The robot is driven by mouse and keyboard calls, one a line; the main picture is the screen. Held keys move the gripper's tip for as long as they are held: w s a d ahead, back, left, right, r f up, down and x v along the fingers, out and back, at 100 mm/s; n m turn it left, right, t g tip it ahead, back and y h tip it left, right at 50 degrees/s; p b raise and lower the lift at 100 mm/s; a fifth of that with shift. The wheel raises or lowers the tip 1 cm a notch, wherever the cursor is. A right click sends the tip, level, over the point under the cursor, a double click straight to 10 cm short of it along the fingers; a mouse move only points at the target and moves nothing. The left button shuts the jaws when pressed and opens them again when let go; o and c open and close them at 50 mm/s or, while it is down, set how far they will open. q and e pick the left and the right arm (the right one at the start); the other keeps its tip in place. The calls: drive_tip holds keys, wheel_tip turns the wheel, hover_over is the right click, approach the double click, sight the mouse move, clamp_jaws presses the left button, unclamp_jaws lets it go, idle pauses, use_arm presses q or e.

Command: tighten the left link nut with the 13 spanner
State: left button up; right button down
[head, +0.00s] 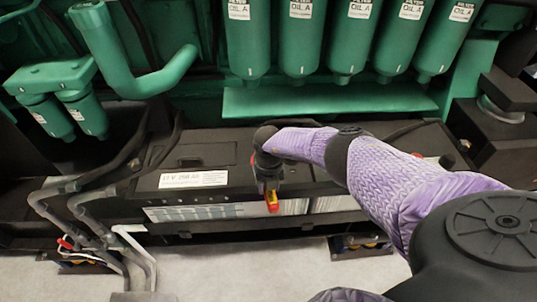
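My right arm, in a purple sleeve, reaches in from the right. Its dark gripper (270,193) points down at the front edge of the black battery (215,160). A small red and yellow piece (272,201) shows at the fingertips; I cannot tell whether it is held or part of something behind. The fingers are too small to read as open or shut. I cannot make out the 13 spanner or the left link nut. The gripper and forearm cover part of the battery top. My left gripper is out of view.
A green engine with a row of oil filters (302,35) and a bent green pipe (130,75) stands behind the batteries. Grey cables or pipes (95,205) run down at the left. A black block (502,125) stands at the right.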

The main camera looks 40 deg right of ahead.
drive_tip(key=shift+f, duration=0.15)
drive_tip(key=shift+f+b, duration=0.6)
drive_tip(key=shift+f, duration=0.05)
drive_tip(key=c, duration=1)
unclamp_jaws()
drive_tip(key=shift+c, duration=0.2)
clamp_jaws()
